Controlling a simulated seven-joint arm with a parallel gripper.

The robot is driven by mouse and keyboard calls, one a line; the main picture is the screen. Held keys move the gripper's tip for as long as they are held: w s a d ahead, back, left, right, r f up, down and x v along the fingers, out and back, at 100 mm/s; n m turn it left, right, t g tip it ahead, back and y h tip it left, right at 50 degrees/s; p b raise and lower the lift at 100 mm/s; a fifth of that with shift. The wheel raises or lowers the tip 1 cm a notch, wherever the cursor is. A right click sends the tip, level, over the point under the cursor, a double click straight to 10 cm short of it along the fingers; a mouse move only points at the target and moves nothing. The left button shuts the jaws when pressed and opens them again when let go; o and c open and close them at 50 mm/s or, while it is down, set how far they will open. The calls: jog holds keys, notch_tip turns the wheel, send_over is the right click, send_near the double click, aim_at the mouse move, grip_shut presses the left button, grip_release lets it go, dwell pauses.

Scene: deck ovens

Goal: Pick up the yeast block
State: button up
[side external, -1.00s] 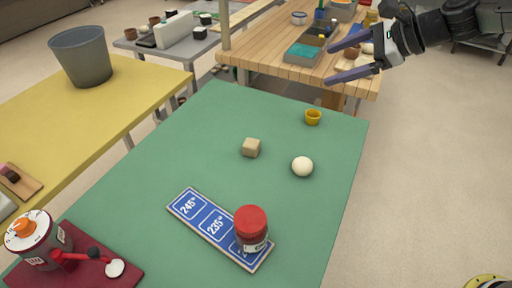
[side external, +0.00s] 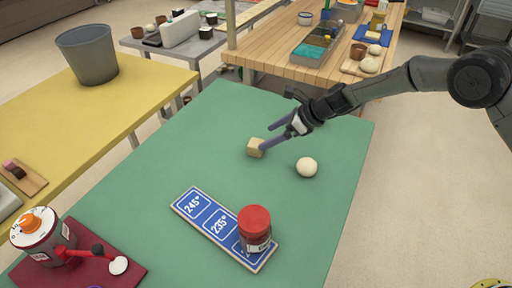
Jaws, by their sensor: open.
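The yeast block (side external: 255,148) is a small beige cube on the green table, near its middle. My gripper (side external: 266,133) is open, reaching in from the right. One dark finger ends at the right side of the block and the other is above and behind it. I cannot tell whether a finger touches the block.
A white ball (side external: 307,167) lies just right of the block. A jar with a red lid (side external: 255,229) stands on the blue temperature board (side external: 204,217) nearer the front. A dial device (side external: 42,237) is at front left. The green table (side external: 165,165) is clear left of the block.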

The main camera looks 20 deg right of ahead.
aim_at(256, 143)
jog(key=shift+x, duration=3.4)
grip_shut()
